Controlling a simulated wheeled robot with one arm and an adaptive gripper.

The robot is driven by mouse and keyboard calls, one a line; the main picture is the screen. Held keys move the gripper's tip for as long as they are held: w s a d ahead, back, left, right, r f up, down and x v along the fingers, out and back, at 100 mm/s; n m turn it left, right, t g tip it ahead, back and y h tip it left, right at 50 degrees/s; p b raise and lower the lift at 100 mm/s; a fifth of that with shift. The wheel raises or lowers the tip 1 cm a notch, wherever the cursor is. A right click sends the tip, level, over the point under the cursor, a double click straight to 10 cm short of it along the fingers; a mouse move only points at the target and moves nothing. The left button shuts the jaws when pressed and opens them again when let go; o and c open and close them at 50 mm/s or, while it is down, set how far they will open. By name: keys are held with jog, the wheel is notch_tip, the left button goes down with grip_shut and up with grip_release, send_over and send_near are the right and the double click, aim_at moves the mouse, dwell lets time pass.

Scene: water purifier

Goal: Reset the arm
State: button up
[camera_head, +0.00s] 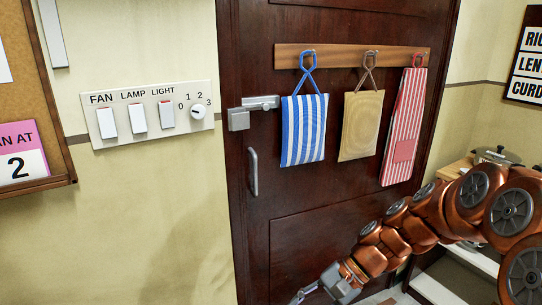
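My arm reaches in from the right edge and slopes down to the lower middle of the picture. My gripper (305,294) is at the bottom edge, in front of the lower part of the dark wooden door (330,232). Only part of the gripper shows and its fingertips run toward the bottom edge, so I cannot tell whether it is open or shut. No held object shows in the visible part.
A switch panel (150,113) is on the wall at left. The door has a metal latch (240,119), a handle (253,172) and a rack (340,57) with hanging cloth items. A pot (497,156) stands at right behind my arm. A noticeboard (50,110) is at far left.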

jog(key=s+d+r+n+h+p, duration=0.3)
jog(key=s+r+p, duration=0.4)
jog(key=s, duration=0.3)
jog(key=s+d+r+n+t+h+p, duration=0.1)
jog(key=s+d+r+n+h+p, duration=0.2)
jog(key=s+d+r+h+p, duration=0.3)
jog(key=s+d+r+p, duration=0.1)
jog(key=s+d+r, duration=0.1)
jog(key=s+r, duration=0.1)
jog(key=shift+s+d+r+p, duration=0.3)
jog(key=shift+s+r, duration=0.1)
jog(key=shift+s, duration=0.15)
